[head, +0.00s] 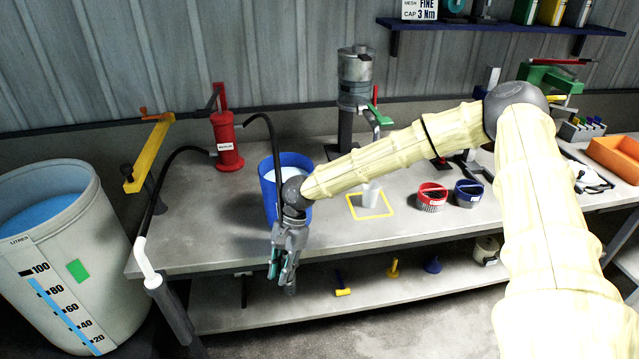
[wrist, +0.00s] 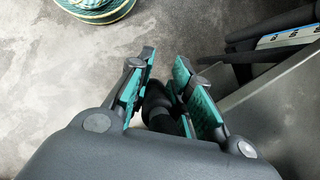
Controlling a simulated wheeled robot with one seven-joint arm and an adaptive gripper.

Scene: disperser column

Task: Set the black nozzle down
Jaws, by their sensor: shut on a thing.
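My gripper (head: 282,272) hangs in front of the bench's front edge, below the tabletop level and pointing down. In the wrist view my gripper (wrist: 166,64) has its teal-padded fingers closed around a small dark piece, the black nozzle (wrist: 157,103). Its lower part is hard to make out in the head view. The fingers hide part of the nozzle. Grey floor shows beneath it in the wrist view, and the nozzle appears to be clear of any surface.
The bench (head: 215,235) has a blue bucket (head: 268,188) behind my gripper and a red pump (head: 226,140) with black hoses. Red (head: 432,193) and blue (head: 468,190) containers stand right. A large drum (head: 60,230) stands left. A lower shelf (head: 225,310) holds small tools.

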